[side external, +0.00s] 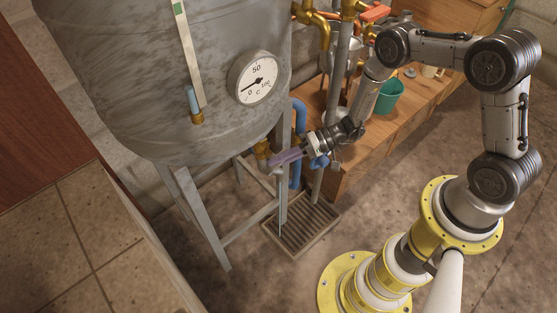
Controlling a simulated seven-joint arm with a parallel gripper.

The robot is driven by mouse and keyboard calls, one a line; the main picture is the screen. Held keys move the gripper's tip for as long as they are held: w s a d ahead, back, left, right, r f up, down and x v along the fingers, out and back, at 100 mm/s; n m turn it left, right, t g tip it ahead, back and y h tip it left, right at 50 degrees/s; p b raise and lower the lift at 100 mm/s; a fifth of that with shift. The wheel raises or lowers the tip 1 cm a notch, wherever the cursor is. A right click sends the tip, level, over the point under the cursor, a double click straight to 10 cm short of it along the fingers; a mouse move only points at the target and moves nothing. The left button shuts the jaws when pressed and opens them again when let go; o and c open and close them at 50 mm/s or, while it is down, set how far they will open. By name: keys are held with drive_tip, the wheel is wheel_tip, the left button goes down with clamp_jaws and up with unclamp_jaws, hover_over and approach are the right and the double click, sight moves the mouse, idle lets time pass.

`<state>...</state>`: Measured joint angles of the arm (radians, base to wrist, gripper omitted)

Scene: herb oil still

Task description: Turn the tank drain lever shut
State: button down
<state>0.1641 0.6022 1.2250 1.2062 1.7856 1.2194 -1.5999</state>
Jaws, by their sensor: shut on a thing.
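The grey metal tank (170,80) stands on legs at the left of the side external view. A brass fitting (262,152) sits low on its right side, behind a tank leg. My gripper (290,158) reaches in from the right at this fitting. Its jaws are shut on a purplish bar, which I take for the drain lever (284,158). The bar lies roughly level in the picture. The fingertips and the joint between lever and fitting are small and partly hidden, so the lever's exact angle is hard to tell.
A round dial gauge (255,77) is on the tank. Blue pipe (299,118) runs close behind my gripper. A floor drain grate (303,228) lies below. A wooden bench (395,125) with a green bucket (387,94) stands behind. The floor in front is clear.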

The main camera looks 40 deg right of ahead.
drive_tip(key=shift+f+m+y, duration=0.15)
drive_tip(key=shift+m+y, duration=0.15)
drive_tip(key=shift+y, duration=0.6)
drive_tip(key=shift+m+t+y, duration=0.4)
drive_tip(key=shift+t+y, duration=0.3)
drive_tip(key=shift+y, duration=0.4)
drive_tip(key=c, duration=0.8)
unclamp_jaws()
drive_tip(key=shift+c, duration=0.2)
drive_tip(key=v, duration=1.3)
drive_tip(key=shift+d, duration=0.4)
